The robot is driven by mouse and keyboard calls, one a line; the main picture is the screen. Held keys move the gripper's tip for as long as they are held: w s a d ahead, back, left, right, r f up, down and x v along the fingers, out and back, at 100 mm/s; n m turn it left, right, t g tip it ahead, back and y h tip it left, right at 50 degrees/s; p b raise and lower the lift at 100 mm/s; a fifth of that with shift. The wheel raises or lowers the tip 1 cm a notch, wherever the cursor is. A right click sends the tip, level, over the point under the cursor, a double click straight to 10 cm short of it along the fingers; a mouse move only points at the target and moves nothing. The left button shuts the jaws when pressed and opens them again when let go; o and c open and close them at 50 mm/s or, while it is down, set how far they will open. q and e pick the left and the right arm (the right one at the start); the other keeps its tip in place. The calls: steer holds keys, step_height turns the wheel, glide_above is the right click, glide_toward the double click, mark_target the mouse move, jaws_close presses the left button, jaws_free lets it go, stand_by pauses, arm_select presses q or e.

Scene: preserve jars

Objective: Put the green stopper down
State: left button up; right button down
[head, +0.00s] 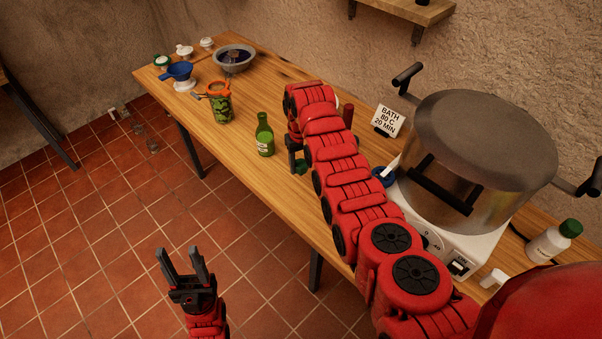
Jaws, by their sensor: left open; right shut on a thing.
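My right gripper (296,155) reaches down over the wooden table from its red arm, just right of a green bottle (264,138). It is shut on the green stopper (301,168), which shows only as a small green patch low beside the jaws. The arm and jaws hide much of the stopper, and I cannot tell whether it touches the table (283,190). My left gripper (182,258) is open and empty, in front of the table above the tiled floor.
A large pot (490,130) on a white heater stands at the right, with a sign (387,121) beside it. A green-filled jar (221,110), blue funnel (177,71) and grey bowl (222,63) stand at the far left.

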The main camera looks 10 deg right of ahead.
mark_target(301, 172)
steer(key=shift+f+p, duration=0.7)
steer(key=shift+f, duration=0.1)
steer(key=shift+f+b, duration=0.35)
steer(key=shift+f, duration=0.65)
steer(key=shift+f, duration=0.15)
steer(key=shift+c, duration=1.6)
jaws_free()
